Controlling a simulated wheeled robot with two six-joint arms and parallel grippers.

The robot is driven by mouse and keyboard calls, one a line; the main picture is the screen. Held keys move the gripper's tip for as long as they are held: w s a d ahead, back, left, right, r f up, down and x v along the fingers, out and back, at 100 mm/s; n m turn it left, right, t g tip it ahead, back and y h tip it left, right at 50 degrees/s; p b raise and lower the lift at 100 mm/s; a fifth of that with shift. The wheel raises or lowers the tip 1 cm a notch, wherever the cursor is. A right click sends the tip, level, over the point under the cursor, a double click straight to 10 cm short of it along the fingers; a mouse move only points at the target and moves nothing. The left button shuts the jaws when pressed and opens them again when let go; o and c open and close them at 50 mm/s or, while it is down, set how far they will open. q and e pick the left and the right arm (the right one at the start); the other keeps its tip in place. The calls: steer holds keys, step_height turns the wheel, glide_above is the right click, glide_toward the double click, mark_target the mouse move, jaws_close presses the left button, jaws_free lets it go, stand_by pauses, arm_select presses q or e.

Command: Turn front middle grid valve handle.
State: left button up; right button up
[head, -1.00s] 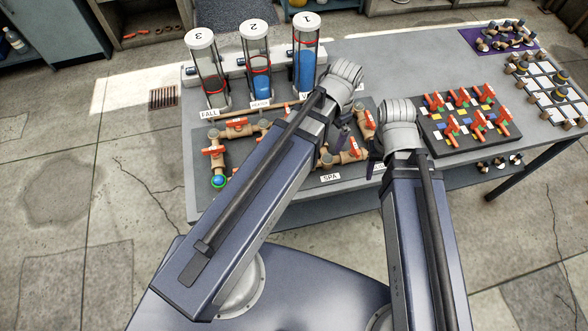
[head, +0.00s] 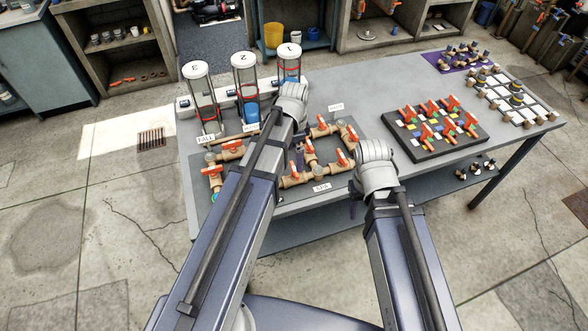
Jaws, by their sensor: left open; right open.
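The grid valve board (head: 400,153) is a dark slab at the right of the table, with coloured squares and several orange-handled valves in two rows. The front middle handle (head: 449,128) stands between two others in the near row. My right gripper (head: 356,190) is open, left of and nearer than the board, apart from it and partly hidden by its wrist. My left gripper (head: 300,157) is open over the pipe assembly, far from the board. Its fingers are mostly hidden behind my arm.
The pipe assembly (head: 297,181) with orange valves lies left of the board. Cylinders (head: 245,78) stand at the table's back left. A white grid tray (head: 527,114) and a purple mat (head: 434,59) with fittings lie at the right. The table (head: 355,84) is bare behind the board.

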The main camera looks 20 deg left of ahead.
mark_target(294, 169)
arm_select(q)
step_height(294, 169, down, 7)
steer(key=b, duration=0.6)
steer(key=shift+r, duration=0.1)
steer(key=shift+c, duration=0.4)
steer(key=c, duration=1)
